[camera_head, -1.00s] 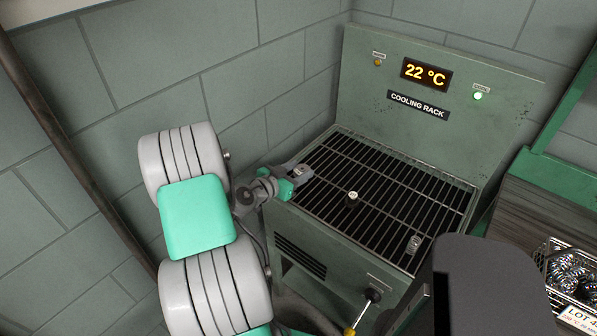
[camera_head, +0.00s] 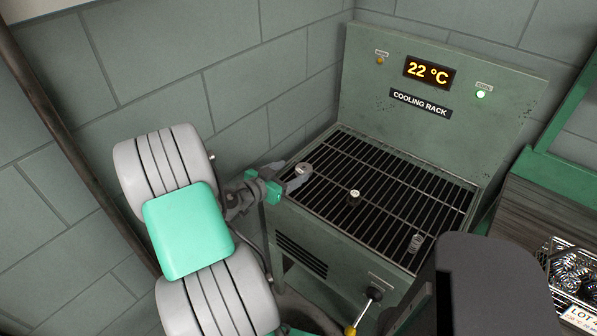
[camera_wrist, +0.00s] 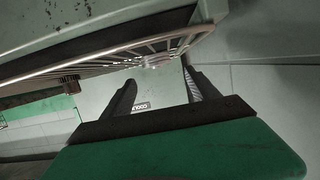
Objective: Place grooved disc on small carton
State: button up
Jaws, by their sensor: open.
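My gripper (camera_head: 294,177) is at the left corner of the cooling rack (camera_head: 385,212). Its jaws are open and they also show apart in the wrist view (camera_wrist: 160,75). A small pale round piece (camera_head: 303,169), which may be the grooved disc, lies on the rack's grate right at the fingertips. Its grooves are too small to make out. In the wrist view a bright patch (camera_wrist: 152,62) shows at the grate beyond the fingers, but I cannot tell what it is. I see nothing that is clearly a small carton.
A small dark cylinder with a pale top (camera_head: 354,197) and a silvery cylinder (camera_head: 416,243) stand on the grate. A yellow-tipped lever (camera_head: 372,294) sticks out in front. A wire basket of coils (camera_head: 575,272) is at the right. The wall is close behind my arm.

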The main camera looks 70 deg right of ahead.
aim_at(302, 168)
jog(key=shift+v, duration=0.8)
jog(key=shift+o, duration=0.4)
jog(key=shift+w+a, duration=0.2)
jog(key=shift+a, duration=0.1)
jog(key=f+b, duration=0.1)
jog(key=b, duration=0.1)
jog(key=f+b, duration=0.1)
jog(key=b, duration=0.2)
jog(key=shift+s+a, duration=0.1)
jog(key=shift+a, duration=0.15)
jog(key=shift+s+b, duration=0.15)
jog(key=shift+b, duration=0.45)
jog(key=x, duration=0.2)
jog(key=r+p+x, duration=0.1)
jog(key=x, duration=0.4)
jog(key=shift+d+r, duration=0.2)
jog(key=shift+d, duration=0.3)
grip_shut()
